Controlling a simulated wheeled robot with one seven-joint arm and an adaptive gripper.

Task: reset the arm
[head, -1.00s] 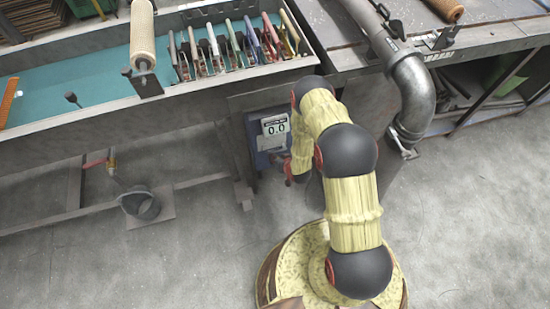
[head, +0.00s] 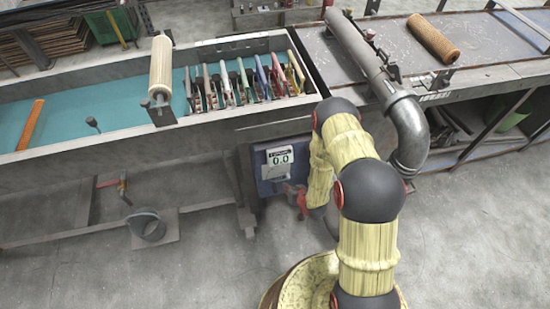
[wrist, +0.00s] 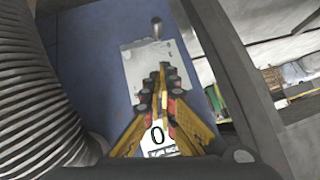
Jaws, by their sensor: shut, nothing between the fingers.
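My arm (head: 368,190) rises from the bottom of the head view and bends over toward the bench. My gripper (wrist: 163,75) shows in the wrist view with its yellow fingers together and nothing between them. It is in front of a blue panel (wrist: 95,55) with a pale plate on it. A white display with a digit (wrist: 158,138) shows behind the base of the fingers.
A grey pipe (head: 405,125) bends down close to my arm. Open floor (head: 480,240) is at right.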

